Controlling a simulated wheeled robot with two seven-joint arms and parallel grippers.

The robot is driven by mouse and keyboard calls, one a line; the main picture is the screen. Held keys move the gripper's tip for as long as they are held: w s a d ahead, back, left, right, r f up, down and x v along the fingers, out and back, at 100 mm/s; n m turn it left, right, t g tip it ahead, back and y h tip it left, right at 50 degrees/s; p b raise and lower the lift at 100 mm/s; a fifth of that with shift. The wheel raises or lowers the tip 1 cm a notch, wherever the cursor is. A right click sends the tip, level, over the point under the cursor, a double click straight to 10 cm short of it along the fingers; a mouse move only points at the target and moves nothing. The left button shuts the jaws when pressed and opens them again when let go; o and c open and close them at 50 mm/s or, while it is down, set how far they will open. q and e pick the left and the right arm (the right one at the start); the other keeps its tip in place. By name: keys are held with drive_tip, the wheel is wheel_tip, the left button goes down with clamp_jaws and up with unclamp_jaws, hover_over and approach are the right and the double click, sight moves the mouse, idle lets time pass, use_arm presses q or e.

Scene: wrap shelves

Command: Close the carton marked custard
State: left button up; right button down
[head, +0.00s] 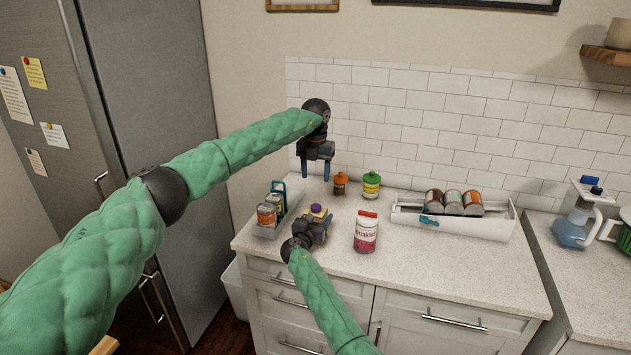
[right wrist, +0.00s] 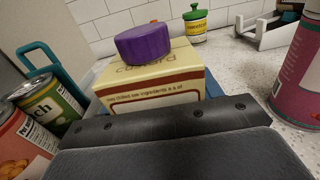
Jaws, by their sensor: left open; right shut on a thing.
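The custard carton (right wrist: 155,78) is a cream and yellow box with a purple cap (right wrist: 150,42) on its top. Part of its name shows below the cap. In the head view the carton (head: 318,214) is small and partly hidden behind my right gripper (head: 319,226), which is shut on it at the counter's left part. I cannot tell whether the cap is fully seated. My left gripper (head: 316,170) is open and empty, with its blue fingers pointing down, above and behind the carton.
An orange bottle (head: 340,184) and a green-lidded jar (head: 371,186) are behind. A white tray with cans (head: 490,228) is farther right. The front right counter is clear.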

drive_tip(key=shift+c, duration=1.2)
unclamp_jaws()
drive_tip(key=b+v, duration=0.1)
drive_tip(key=v, duration=0.2)
drive_tip(key=b+v, duration=0.1)
drive_tip(key=v, duration=0.2)
drive_tip(key=shift+f, duration=0.2)
drive_tip(key=shift+b+v, duration=0.4)
drive_tip(key=shift+v, duration=0.5)
drive_tip(key=shift+r, duration=0.15)
